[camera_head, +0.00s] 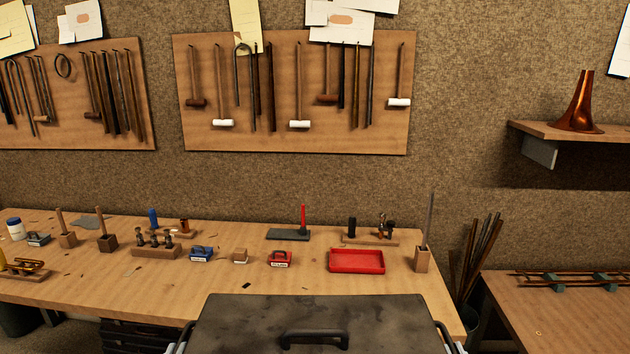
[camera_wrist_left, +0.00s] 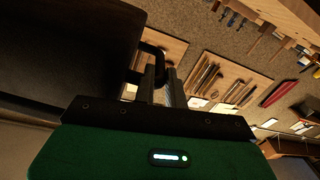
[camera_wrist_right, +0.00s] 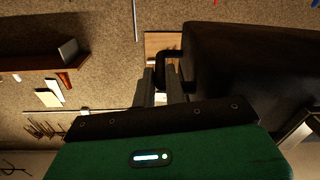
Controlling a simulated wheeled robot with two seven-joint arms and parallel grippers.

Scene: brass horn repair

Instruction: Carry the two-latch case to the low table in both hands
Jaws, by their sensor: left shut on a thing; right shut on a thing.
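The case (camera_head: 310,312) is a dark, scuffed box with a black handle on its lid, low and central in the head view, cut off by the bottom edge. Its latches are not visible. My left gripper (camera_wrist_left: 158,82) is shut on a black side handle of the case, whose dark body (camera_wrist_left: 70,50) fills the left of the left wrist view. My right gripper (camera_wrist_right: 160,84) is shut on the opposite side handle, with the case body (camera_wrist_right: 250,65) at right in the right wrist view. Only slivers of the grippers show in the head view. I cannot tell which table is the low one.
A workbench (camera_head: 110,285) behind the case holds a red tray (camera_head: 357,261), small blocks and tools. Another table (camera_head: 520,312) at right carries long rods on green supports. A bin of rods (camera_head: 478,255) stands between them. A wall shelf (camera_head: 555,131) holds a copper bell.

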